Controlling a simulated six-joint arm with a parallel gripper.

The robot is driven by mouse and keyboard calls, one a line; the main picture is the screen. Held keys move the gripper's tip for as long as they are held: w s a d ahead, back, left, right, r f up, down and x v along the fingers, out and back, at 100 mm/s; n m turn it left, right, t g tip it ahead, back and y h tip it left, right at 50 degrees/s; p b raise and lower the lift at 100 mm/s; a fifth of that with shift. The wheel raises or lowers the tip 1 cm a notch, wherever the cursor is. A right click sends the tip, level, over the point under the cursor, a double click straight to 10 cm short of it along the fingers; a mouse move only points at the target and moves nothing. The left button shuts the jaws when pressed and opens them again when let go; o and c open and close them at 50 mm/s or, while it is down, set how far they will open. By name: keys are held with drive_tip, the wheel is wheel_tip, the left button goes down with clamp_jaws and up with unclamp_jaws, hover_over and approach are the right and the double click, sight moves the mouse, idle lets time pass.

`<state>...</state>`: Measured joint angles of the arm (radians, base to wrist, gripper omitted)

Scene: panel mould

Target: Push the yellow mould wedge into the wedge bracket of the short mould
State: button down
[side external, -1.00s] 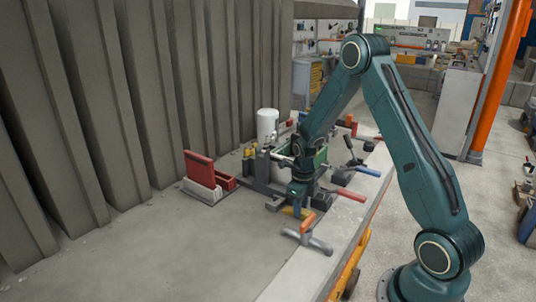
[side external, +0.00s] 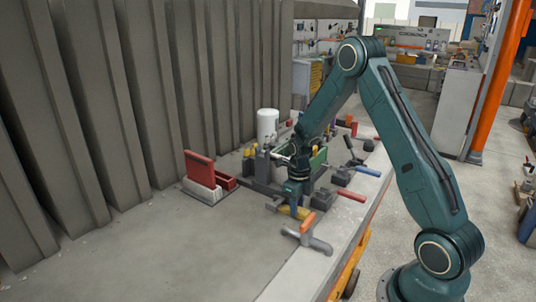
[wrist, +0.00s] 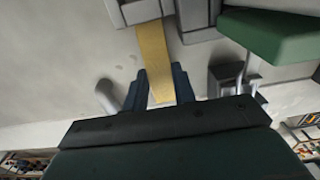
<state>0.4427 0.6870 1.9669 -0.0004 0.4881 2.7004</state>
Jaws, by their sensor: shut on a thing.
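The yellow mould wedge (wrist: 152,52) is a long flat bar in the wrist view. Its near end lies between the two fingers of my gripper (wrist: 161,88), which is shut on it. Its far end meets a grey bracket (wrist: 139,12) at the top of that view; how deep it sits there I cannot tell. In the side view the wedge (side external: 301,212) shows low beside the mould, just under my gripper (side external: 292,198). A green mould block (wrist: 275,35) is at the right in the wrist view, and partly hidden behind my arm in the side view (side external: 319,158).
A red-and-white holder (side external: 200,175) stands left on the bench. An orange-handled clamp (side external: 307,229) lies in front of the wedge, and a red-handled one (side external: 350,194) to its right. A white cylinder (side external: 267,126) stands behind. The front left bench is clear.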

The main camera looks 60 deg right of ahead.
drive_tip(key=shift+w, duration=1)
drive_tip(key=c, duration=1.1)
unclamp_jaws()
drive_tip(key=shift+w, duration=0.15)
drive_tip(key=shift+o, duration=0.2)
drive_tip(key=shift+r, duration=0.15)
drive_tip(key=shift+w+r, duration=0.1)
drive_tip(key=shift+r, duration=0.35)
wheel_tip(320, 180, up, 13)
drive_tip(key=shift+s+f, duration=0.2)
drive_tip(key=shift+s, duration=0.05)
